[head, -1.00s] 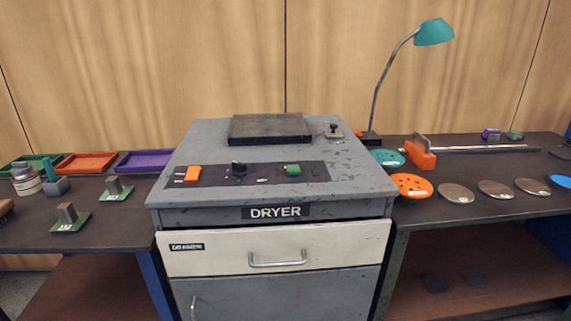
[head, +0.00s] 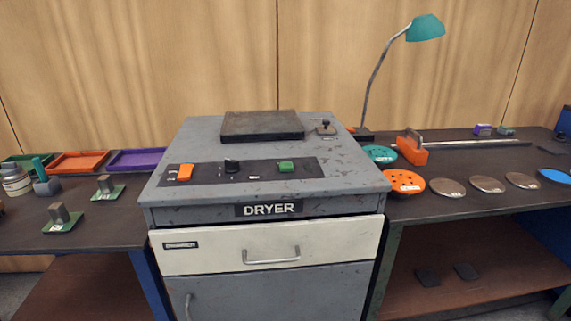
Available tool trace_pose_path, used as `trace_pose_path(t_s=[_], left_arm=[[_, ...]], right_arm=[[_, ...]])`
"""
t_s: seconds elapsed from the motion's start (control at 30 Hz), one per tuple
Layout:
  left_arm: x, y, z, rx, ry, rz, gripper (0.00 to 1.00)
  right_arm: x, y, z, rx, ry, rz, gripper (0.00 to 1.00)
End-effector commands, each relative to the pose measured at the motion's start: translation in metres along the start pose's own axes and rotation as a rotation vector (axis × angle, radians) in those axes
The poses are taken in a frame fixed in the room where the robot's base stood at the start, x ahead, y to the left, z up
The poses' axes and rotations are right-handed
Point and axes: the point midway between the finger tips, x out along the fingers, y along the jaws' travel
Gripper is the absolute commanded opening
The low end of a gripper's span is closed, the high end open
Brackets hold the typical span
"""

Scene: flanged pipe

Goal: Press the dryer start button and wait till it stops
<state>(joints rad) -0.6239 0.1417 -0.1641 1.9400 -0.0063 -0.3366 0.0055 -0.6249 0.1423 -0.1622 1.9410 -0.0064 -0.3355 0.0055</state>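The grey dryer (head: 345,190) stands in the middle of the head view, with a DRYER label (head: 268,209) on its front edge. Its dark control panel (head: 257,172) carries an orange button or switch (head: 185,172) at the left, a black knob (head: 232,165) in the middle and a green button (head: 285,166) at the right. Which one is the start button cannot be read. A dark plate (head: 262,126) lies on top at the back. A white drawer (head: 210,248) below is shut. Neither gripper is in view.
A small black lever (head: 326,128) stands at the dryer's back right. The left bench holds trays (head: 78,161) and small green-based blocks (head: 62,219). The right bench holds discs (head: 404,182), an orange-ended tool (head: 411,150) and a teal lamp (head: 425,28).

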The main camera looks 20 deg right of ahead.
Motion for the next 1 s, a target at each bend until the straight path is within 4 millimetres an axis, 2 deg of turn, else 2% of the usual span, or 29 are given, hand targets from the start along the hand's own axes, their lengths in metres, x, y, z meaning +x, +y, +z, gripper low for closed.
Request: trace_pose_path(t_s=[0.03,0.23,1.0], left_arm=[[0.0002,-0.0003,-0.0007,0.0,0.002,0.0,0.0],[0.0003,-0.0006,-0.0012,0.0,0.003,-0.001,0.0],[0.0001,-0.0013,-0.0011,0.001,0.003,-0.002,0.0]], right_arm=[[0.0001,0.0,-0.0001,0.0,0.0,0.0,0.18],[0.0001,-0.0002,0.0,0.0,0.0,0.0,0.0],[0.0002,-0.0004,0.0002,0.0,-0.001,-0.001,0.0]])
